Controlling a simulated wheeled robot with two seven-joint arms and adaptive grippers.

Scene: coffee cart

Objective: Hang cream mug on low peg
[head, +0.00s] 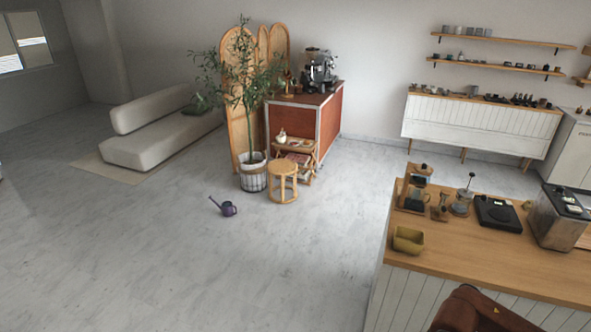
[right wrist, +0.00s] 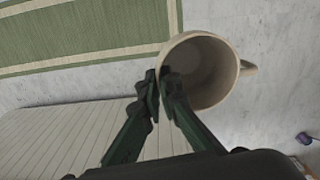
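The cream mug (right wrist: 221,52) is in the right wrist view, its open mouth facing the camera and its handle pointing right. My right gripper (right wrist: 160,80) is shut on the mug's wall at the left side of the rim. One dark finger is inside the mouth and the other is outside the wall. The mug is held above the floor. The mug and both grippers are out of the head view. My left gripper is in neither view. I see no peg in either view.
A wooden-topped counter (head: 470,250) with white slatted sides stands at the right in the head view. It holds an olive container (head: 408,240) and coffee gear. A brown object (head: 478,312) is at the bottom edge. The floor (head: 260,275) left of the counter is open, with a purple watering can (head: 228,209).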

